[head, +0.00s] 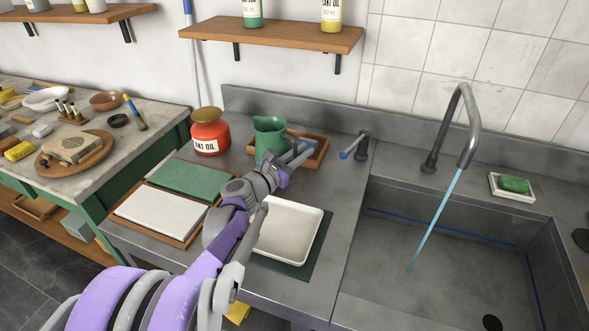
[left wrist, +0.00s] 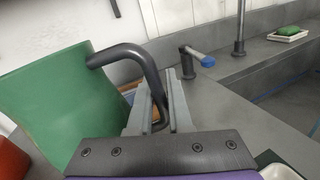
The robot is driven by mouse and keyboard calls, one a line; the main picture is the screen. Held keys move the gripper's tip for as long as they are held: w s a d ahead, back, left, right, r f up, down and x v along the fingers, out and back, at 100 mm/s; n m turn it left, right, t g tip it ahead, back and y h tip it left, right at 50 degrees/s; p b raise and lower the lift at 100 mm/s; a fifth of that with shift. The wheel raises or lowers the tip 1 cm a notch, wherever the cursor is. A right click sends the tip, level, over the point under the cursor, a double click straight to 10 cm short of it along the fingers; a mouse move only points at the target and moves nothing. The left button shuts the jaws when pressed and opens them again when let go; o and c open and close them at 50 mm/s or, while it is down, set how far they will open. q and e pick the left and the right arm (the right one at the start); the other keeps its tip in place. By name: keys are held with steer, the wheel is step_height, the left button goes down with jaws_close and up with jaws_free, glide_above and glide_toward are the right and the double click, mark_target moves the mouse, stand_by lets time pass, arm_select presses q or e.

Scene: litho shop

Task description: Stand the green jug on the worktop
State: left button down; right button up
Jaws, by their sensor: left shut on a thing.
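The green jug (head: 268,136) is upright at the back of the grey worktop (head: 336,190), in front of a wooden tray. My left gripper (head: 297,157) is at its right side. In the left wrist view the jug (left wrist: 45,100) fills the left side, and its dark handle (left wrist: 128,52) runs down between the fingers of my left gripper (left wrist: 160,98), which is shut on it. The jug's base is partly hidden by my arm in the head view, so I cannot tell whether it touches the worktop. My right gripper is not in view.
A red plant-oil can (head: 210,135) stands left of the jug. The wooden tray (head: 318,155) is behind it. A white tray (head: 312,222) on a green mat lies in front. A tap with blue lever (head: 358,147) is to the right, beside the sink (head: 440,250) with running water.

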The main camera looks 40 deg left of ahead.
arm_select(q)
steer(key=shift+f+b, duration=0.4)
steer(key=shift+f, duration=1.8)
steer(key=c, duration=0.9)
jaws_free()
steer(key=shift+o, duration=0.2)
steer(key=shift+r, duration=0.1)
steer(key=s, duration=1.2)
steer(key=shift+a, duration=0.2)
